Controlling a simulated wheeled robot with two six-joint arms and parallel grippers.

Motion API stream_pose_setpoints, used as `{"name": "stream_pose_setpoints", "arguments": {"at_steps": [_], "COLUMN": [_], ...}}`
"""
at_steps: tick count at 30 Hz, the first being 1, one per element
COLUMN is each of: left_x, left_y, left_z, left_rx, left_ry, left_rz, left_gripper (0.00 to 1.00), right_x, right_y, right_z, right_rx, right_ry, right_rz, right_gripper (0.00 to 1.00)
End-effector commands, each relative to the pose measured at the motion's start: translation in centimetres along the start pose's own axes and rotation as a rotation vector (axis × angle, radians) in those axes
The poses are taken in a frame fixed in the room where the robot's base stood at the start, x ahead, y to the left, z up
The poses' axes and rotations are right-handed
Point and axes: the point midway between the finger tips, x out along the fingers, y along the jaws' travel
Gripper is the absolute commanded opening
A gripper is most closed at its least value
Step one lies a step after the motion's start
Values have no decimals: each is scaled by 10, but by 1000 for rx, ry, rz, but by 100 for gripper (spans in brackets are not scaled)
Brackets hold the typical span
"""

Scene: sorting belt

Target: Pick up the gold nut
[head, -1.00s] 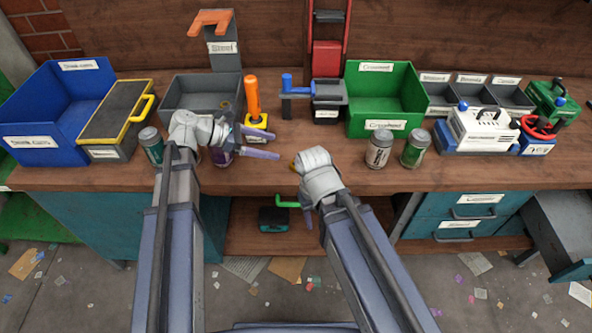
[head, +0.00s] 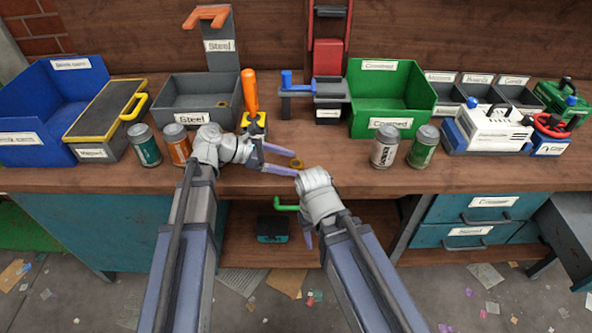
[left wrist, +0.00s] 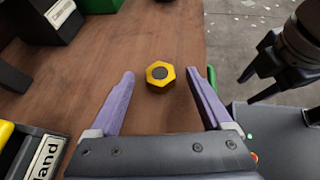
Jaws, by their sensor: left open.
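The gold nut (head: 296,163) lies on the brown workbench near its front edge. In the left wrist view the nut (left wrist: 160,74) is a yellow hexagon with a dark centre. My left gripper (head: 294,164) is open, and its two purple fingers point at the nut. In the left wrist view the nut shows between the fingertips (left wrist: 160,73), with a gap on each side. I cannot tell the height of the fingers over the bench. My right gripper (head: 308,240) hangs at the bench's front edge, mostly hidden by its wrist. Its dark fingers (left wrist: 256,82) also show in the left wrist view.
The grey steel bin (head: 200,101) and an orange-handled tool (head: 250,92) stand behind my left gripper. An orange can (head: 177,145) and a teal can (head: 145,146) stand to its left. A green bin (head: 390,95) and two cans are to the right.

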Motion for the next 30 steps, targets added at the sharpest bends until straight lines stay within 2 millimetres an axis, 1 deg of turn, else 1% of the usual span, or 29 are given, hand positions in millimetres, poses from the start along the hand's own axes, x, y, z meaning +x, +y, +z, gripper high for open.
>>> {"name": "stream_pose_setpoints", "arguments": {"at_steps": [1, 3, 11, 12, 30], "left_x": [6, 10, 11, 11, 11], "left_y": [0, 0, 0, 0, 0], "left_z": [-2, -1, 0, 0, 0], "left_rx": [0, 0, -1, -1, -1], "left_ry": [0, 0, 0, 0, 0], "left_rz": [0, 0, 1, 1, 1], "left_gripper": [83, 83, 83, 80, 13], "right_x": [5, 6, 5, 5, 5], "right_y": [0, -1, 0, 0, 0], "right_z": [0, 0, 0, 0, 0], "right_rx": [0, 0, 0, 0, 0], "right_ry": [0, 0, 0, 0, 0], "right_rz": [0, 0, 0, 0, 0], "right_gripper": [50, 50, 50, 50, 50]}}
